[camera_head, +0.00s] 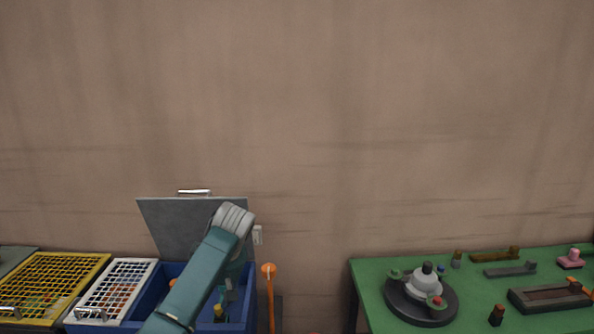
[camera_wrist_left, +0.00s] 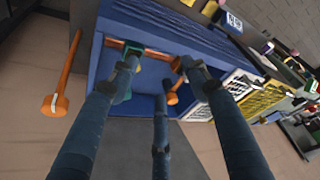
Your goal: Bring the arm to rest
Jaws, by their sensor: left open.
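My left arm (camera_head: 194,287) comes in from the bottom left in the head view and reaches up to a grey wrist joint (camera_head: 233,219) in front of a raised grey lid. My left gripper (camera_wrist_left: 158,70) shows in the left wrist view with three dark blue fingers spread apart. Its fingertips are over the open blue box (camera_wrist_left: 150,105), and nothing shows held between them. Orange and green items lie in the box near the fingertips, partly hidden by the fingers. My right arm and gripper are not in view.
The blue box's grey lid (camera_head: 180,222) stands open. White (camera_head: 118,290) and yellow (camera_head: 58,285) mesh-lidded boxes stand to its left. An orange long-handled tool (camera_head: 269,290) is just right of it. A green table (camera_head: 375,318) at right holds a round dark turntable (camera_head: 400,303) and several parts.

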